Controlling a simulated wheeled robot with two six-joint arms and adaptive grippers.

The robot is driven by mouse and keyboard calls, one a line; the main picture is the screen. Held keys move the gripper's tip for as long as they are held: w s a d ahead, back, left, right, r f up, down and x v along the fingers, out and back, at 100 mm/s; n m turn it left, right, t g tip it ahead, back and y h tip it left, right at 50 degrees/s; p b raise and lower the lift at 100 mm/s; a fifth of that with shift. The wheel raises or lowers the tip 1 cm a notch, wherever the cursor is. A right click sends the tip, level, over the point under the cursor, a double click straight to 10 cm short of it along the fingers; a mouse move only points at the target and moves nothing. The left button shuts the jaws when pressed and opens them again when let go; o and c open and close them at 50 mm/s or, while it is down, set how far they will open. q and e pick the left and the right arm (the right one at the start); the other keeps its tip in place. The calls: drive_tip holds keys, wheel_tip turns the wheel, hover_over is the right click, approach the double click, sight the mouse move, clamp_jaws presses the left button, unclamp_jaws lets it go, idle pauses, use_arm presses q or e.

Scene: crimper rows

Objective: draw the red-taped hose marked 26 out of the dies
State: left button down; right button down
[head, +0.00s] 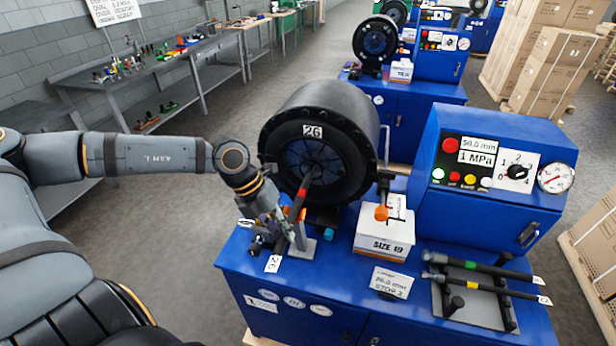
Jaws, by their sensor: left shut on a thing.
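The red-taped hose (299,202) slants down and toward me from the dies (313,158) in the ring's middle. Its upper end meets the dark die opening; how deep it sits there I cannot tell. A white tag marked 26 (273,263) shows near its lower end. My left gripper (288,230) is shut on the hose just below the red tape, in front of the ring, and hides part of it. My right gripper is not in view.
A white SIZE 19 box (384,237) stands right of the ring. A rack (478,300) with two black hoses lies at the front right of the blue bench (330,285). The control cabinet (492,165) stands behind it. A grey floor aisle is clear at left.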

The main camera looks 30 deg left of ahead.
use_arm(q)
drive_tip(key=c, duration=1.1)
unclamp_jaws()
drive_tip(key=shift+a, duration=0.1)
drive_tip(key=shift+c, duration=0.2)
drive_tip(key=o, duration=1.1)
drive_tip(key=shift+o, duration=0.2)
